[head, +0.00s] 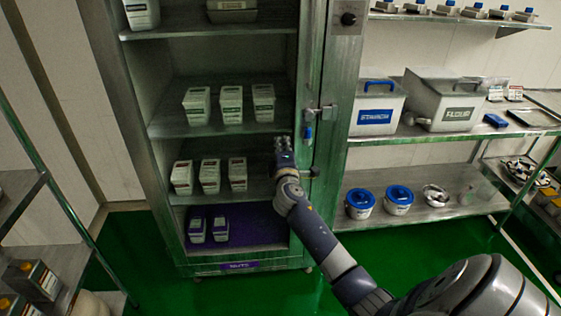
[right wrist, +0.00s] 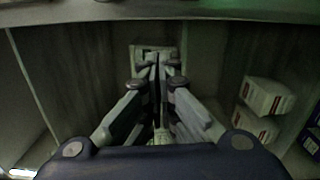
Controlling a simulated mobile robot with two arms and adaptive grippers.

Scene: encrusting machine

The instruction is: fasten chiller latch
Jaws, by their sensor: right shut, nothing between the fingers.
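The chiller (head: 325,75) is a tall metal cabinet in the middle of the head view. Its latch (head: 327,113) is a small metal fitting on the right upright, with a blue piece (head: 308,134) hanging beside it. I cannot tell whether the latch is fastened. My right gripper (head: 281,143) is shut and empty, to the left of and below the latch, in front of the shelves. It looks apart from the latch. The right wrist view shows the closed fingers (right wrist: 157,72) pointing into the cabinet area, with a pale container behind them. My left gripper is not in view.
White containers (head: 231,104) stand on the chiller shelves; some (right wrist: 265,97) show at the right of the right wrist view. At right, a rack holds a blue-handled bin (head: 377,100), a flour bin (head: 440,100) and blue-lidded tubs (head: 398,198). Green floor lies in front.

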